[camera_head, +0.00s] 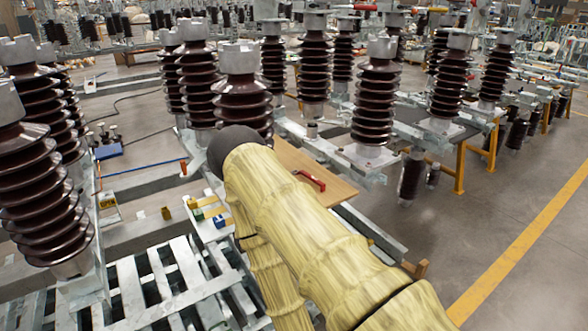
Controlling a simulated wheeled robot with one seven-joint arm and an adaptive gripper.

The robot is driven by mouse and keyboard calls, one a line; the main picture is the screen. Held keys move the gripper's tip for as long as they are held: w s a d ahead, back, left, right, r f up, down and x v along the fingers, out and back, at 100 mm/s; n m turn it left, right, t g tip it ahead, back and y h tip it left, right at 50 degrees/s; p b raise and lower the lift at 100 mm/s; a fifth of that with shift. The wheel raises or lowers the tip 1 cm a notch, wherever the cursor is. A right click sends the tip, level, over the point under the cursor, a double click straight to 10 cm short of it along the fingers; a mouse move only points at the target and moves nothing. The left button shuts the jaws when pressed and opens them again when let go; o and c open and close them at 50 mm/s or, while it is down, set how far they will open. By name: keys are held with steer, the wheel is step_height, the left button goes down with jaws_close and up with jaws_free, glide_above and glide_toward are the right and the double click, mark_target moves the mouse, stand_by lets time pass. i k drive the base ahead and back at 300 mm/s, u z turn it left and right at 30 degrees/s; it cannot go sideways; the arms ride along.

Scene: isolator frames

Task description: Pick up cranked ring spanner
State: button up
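I cannot make out a cranked ring spanner in this view; small items on the bench are too small to name surely. My arm, in a pale yellow sleeve, fills the lower middle and bends at a dark rounded cap. My gripper does not show. A wooden board (328,190) lies just right of the arm, partly hidden by it. A red handle-like item (311,181) lies on the board.
Brown ribbed insulators (374,100) on grey metal frames stand around the arm. A slatted metal frame (165,285) is at lower left. Small yellow and blue items (220,221) sit left of the arm. Open floor (510,200) with a yellow line (530,237) lies at right.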

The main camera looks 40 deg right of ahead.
mark_target(318, 183)
steer(key=z, duration=0.5)
steer(key=i, duration=1.05)
steer(key=z, duration=0.65)
